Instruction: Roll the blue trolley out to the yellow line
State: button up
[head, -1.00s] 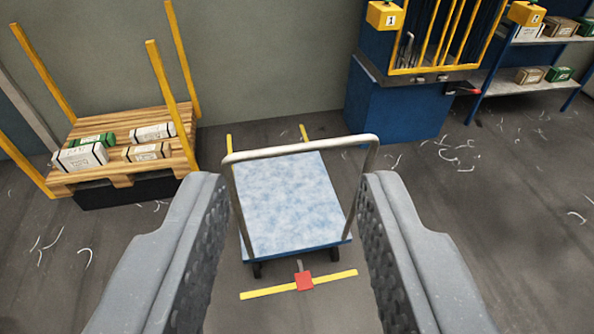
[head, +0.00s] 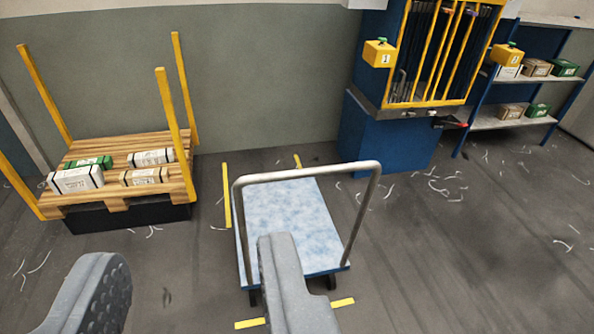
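The blue trolley (head: 285,212) stands in the middle of the head view, with a pale blue mottled deck and a grey tubular handle (head: 306,171) at its near end. The yellow line (head: 342,302) lies on the floor just in front of the trolley's near edge; its middle is hidden behind my right finger. My gripper (head: 190,250) is open and empty, its fingers wide apart. The right finger covers part of the trolley's near deck; the left finger is over bare floor to the left. No contact with the handle shows.
A wooden pallet (head: 120,195) with yellow posts and several boxes stands at the left. A blue cabinet (head: 385,140) with yellow bars is at the back, a shelf (head: 510,120) right of it. A yellow floor strip (head: 226,195) runs beside the trolley. White scraps litter the open floor.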

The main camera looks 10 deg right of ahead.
aim_at(291, 202)
jog(key=u, duration=0.05)
jog(key=i, duration=1)
jog(key=z, duration=0.05)
